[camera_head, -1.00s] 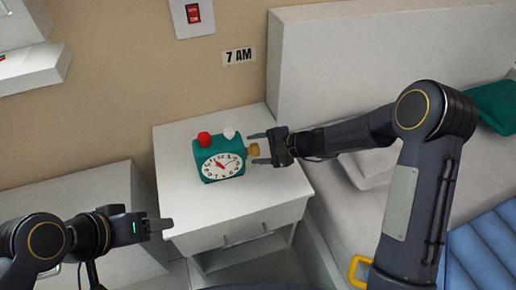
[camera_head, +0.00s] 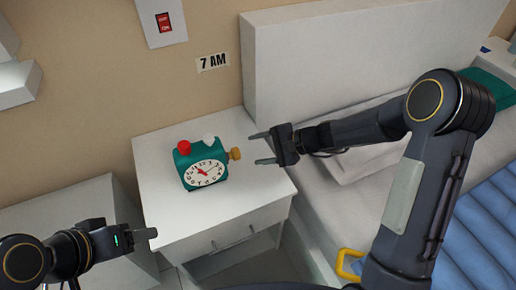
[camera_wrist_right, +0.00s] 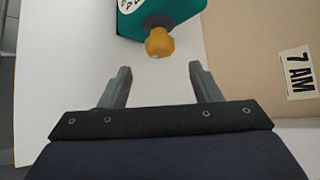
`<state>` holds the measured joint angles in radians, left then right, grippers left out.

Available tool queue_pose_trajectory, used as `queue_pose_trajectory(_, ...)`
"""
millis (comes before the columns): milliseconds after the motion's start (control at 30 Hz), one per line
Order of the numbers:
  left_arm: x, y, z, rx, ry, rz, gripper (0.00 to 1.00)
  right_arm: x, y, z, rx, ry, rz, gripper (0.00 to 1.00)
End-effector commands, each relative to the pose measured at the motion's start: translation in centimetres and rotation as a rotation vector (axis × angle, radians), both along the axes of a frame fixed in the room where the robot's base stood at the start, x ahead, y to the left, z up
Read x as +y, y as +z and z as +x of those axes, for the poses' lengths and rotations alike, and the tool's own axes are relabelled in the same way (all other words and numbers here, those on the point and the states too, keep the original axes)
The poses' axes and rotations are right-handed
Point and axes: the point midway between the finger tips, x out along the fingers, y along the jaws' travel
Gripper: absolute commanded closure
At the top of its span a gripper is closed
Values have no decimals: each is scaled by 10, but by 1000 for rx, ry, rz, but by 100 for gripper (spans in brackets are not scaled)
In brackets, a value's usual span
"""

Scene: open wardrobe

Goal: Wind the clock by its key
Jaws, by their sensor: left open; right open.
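The teal clock (camera_head: 188,172) stands on the white nightstand, its white dial facing the front. A red button (camera_head: 184,147) and a white button (camera_head: 208,139) sit on its top. Its yellow key (camera_head: 235,154) sticks out of the right side; the key also shows in the right wrist view (camera_wrist_right: 159,43). My right gripper (camera_head: 258,148) is open and empty, to the right of the key and apart from it. In the right wrist view the key is beyond the open fingertips (camera_wrist_right: 158,72), roughly centred between them. My left gripper (camera_head: 150,233) is open and empty at the lower left, away from the clock.
The nightstand (camera_head: 160,222) has free top around the clock. A "7 AM" sign (camera_head: 212,62) and a red switch (camera_head: 164,22) are on the wall. The bed with its white headboard (camera_head: 330,55) and blue cover (camera_head: 480,215) lies to the right.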

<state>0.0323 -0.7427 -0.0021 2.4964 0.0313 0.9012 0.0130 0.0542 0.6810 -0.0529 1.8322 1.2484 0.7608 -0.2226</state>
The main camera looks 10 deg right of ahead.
Motion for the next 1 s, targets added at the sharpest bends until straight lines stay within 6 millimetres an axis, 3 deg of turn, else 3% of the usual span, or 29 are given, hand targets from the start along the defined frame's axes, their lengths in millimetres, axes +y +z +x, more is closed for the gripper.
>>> queue_pose_trajectory(167, 0, -14, 0, 0, 0, 0, 43, 3, -10, -5, -53, 15, 28, 43)
queue_pose_trajectory(367, 0, -41, 0, 0, 0, 0, 43, 4, -22, -14, -271, 18, 97, 43)
queue_pose_trajectory(567, 0, -46, 0, 0, 0, 0, 43, 7, -21, -10, -380, 0, 107, 43)
queue_pose_trajectory(1000, 0, -52, 0, 0, 0, 0, 43, 61, -37, 18, -380, 2, 104, 43)
